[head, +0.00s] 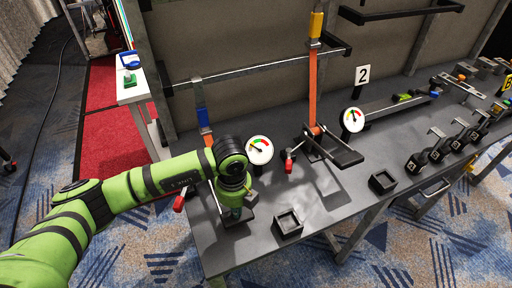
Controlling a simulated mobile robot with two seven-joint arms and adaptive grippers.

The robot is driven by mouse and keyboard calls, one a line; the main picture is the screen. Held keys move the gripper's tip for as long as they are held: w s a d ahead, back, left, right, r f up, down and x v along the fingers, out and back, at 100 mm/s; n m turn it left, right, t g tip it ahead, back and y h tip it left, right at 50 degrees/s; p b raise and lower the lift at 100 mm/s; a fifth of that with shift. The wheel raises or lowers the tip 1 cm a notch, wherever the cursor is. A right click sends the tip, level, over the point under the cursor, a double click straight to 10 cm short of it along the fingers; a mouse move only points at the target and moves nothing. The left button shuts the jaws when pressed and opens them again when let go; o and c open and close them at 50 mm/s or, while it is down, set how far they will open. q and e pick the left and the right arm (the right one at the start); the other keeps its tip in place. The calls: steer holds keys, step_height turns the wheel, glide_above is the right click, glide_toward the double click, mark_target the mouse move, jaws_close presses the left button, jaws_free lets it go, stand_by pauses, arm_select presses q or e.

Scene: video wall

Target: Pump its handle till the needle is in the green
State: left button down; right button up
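Two round white gauges with coloured bands stand on the grey bench (330,205): a left gauge (260,150) and a right gauge (353,119). Their needles are too small to read surely against the green. A black pedal-like handle (342,152) sits by an orange upright strap, beside a red-tipped lever (289,161). Another red-tipped lever (179,203) shows left of my wrist. My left gripper (236,212) points down at the bench's left end, over a dark plate mostly hidden by my arm. Its fingers are unclear. My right gripper is out of view.
Two small black square trays (288,223) and (382,182) lie near the front edge. A "2" sign (362,75) stands behind the right gauge. Several black clamps (437,148) line the right side. A white side table (132,85) stands left.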

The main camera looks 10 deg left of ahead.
arm_select(q)
step_height(320, 180, up, 9)
steer(key=p, duration=0.5)
steer(key=shift+f, duration=0.2)
stand_by(0.6)
step_height(320, 180, down, 10)
steer(key=b, duration=0.8)
steer(key=shift+f, duration=0.25)
steer(key=shift+r, duration=0.2)
step_height(320, 180, up, 10)
steer(key=p, duration=0.7)
stand_by(0.4)
